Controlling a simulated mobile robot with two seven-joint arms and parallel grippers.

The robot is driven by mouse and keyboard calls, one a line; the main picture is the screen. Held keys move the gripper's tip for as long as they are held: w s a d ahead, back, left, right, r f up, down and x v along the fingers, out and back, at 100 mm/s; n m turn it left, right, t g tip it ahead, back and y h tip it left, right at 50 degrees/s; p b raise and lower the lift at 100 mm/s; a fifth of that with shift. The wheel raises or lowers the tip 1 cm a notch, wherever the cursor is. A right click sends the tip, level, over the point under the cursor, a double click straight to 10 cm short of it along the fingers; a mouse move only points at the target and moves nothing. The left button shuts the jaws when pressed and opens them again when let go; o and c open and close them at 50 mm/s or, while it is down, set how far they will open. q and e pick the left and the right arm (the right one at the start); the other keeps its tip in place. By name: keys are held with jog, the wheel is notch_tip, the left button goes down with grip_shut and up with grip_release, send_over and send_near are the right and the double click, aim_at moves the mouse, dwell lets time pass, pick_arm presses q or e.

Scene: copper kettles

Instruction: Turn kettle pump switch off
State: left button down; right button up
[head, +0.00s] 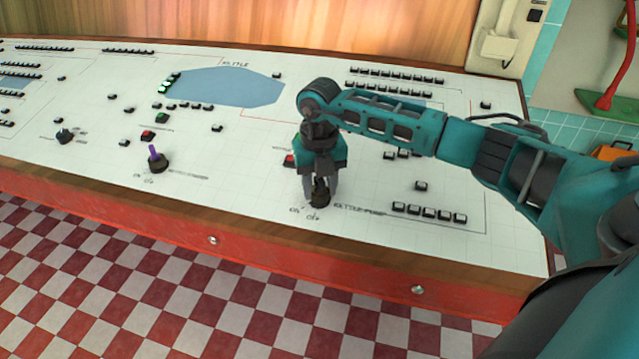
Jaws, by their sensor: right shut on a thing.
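The kettle pump switch (320,198) is a small dark rotary knob on the white control panel (250,150). Printed ON and OFF marks lie just in front of it, and the label "KETTLE PUMP" is printed to its right. My right gripper (319,190) points down over the switch and is shut on it. The fingers and the dark knob overlap, so which mark the knob points to cannot be told. My left gripper is not in view.
Another knob with a purple handle (156,158) stands to the left, and a dark knob (65,136) farther left. Rows of black buttons (430,213) lie right of the switch. A red button (289,160) is close behind the gripper. The panel's wooden front edge (250,208) is near.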

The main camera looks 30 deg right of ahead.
jog(key=c, duration=0.4)
jog(key=shift+n, duration=0.8)
jog(key=shift+n+b, duration=0.55)
jog(key=shift+n, duration=1.05)
jog(key=shift+r+n+b, duration=0.1)
jog(key=shift+n+b, duration=0.35)
jog(key=shift+n, duration=1.45)
jog(key=shift+w+n, duration=0.1)
jog(key=shift+n, duration=0.2)
jog(key=o, duration=1.1)
jog(key=shift+c, duration=0.2)
notch_tip(320, 180, up, 13)
